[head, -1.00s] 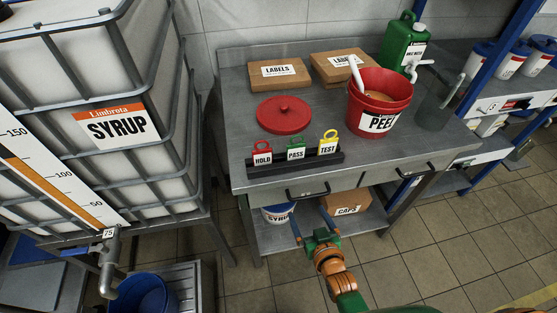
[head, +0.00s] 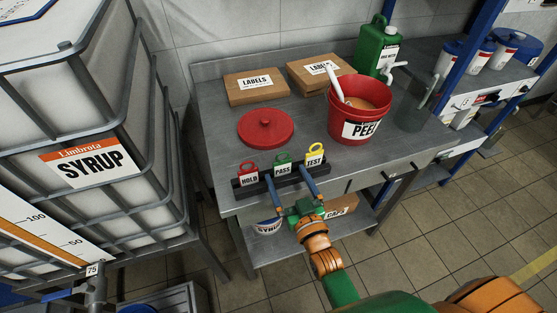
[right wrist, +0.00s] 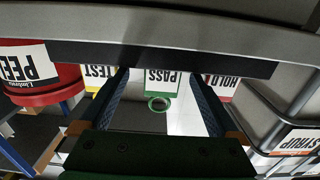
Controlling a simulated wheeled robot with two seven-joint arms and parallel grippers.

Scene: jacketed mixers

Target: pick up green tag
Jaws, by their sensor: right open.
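The green tag (head: 282,168), lettered PASS with a ring on top, stands in a dark rack (head: 274,181) near the front edge of the steel table. The red HOLD tag (head: 249,174) is to its left and the yellow TEST tag (head: 314,158) to its right. My right gripper (head: 287,177) is open at the rack's front, its blue fingers apart on either side of the green tag in the picture. In the right wrist view, the green tag (right wrist: 162,82) appears upside down between the open fingers (right wrist: 160,76), with no visible contact. My left gripper is out of view.
A red lid (head: 266,128) lies behind the rack. A red PEEL bucket (head: 360,110) stands to the right, with LABELS boxes (head: 256,87) at the back. The SYRUP tank (head: 100,170) fills the left. Drawer handles and a lower shelf lie under the table edge.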

